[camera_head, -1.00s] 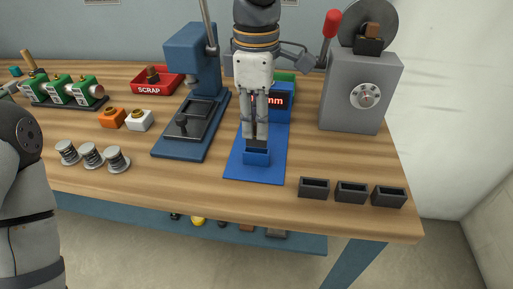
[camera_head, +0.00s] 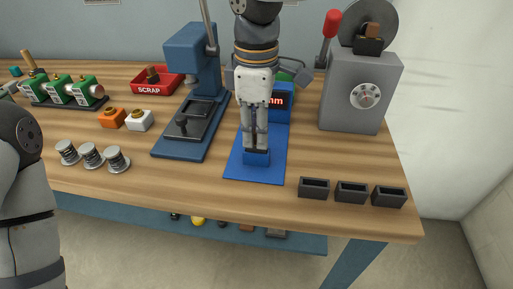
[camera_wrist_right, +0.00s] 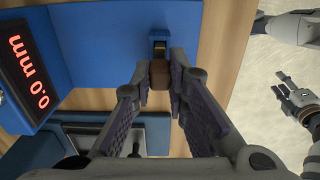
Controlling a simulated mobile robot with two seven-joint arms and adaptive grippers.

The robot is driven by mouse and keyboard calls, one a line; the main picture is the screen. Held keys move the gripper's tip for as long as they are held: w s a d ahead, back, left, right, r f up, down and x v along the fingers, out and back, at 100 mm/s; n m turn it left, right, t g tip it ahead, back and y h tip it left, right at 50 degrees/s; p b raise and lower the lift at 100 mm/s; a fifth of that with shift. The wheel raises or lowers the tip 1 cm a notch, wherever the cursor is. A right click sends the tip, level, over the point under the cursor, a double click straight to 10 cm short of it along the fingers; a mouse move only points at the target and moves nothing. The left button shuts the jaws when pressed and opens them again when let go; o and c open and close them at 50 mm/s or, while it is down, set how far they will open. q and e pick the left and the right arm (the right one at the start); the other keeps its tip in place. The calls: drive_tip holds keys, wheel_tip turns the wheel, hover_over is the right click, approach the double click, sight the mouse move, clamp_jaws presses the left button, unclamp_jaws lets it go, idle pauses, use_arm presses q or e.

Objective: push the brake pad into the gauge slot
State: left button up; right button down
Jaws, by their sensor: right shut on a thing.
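The gauge slot (camera_head: 257,160) is a small blue block on the blue gauge plate (camera_head: 240,172); it also shows in the right wrist view (camera_wrist_right: 158,34). My right gripper (camera_head: 256,146) points down right above the slot. In the right wrist view, my right gripper (camera_wrist_right: 161,82) is shut on the brake pad (camera_wrist_right: 160,75), a brown and dark block at the slot's edge. The fingers hide how deep the pad sits. What seems to be my left gripper (camera_wrist_right: 283,90) hangs at the right of the wrist view, away from the work, too small to judge.
A gauge display (camera_wrist_right: 22,72) reads 0.0 mm. A blue press (camera_head: 195,95) stands left of the plate, a grey machine (camera_head: 358,92) to the right. Several dark open boxes (camera_head: 314,188) line the front right edge. Springs (camera_head: 92,155) lie at left; the front middle is clear.

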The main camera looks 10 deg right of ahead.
drive_tip(key=shift+f, duration=1)
idle(0.6)
drive_tip(key=c, duration=1.5)
unclamp_jaws()
wheel_tip(320, 180, up, 12)
drive_tip(key=shift+f, duration=0.1)
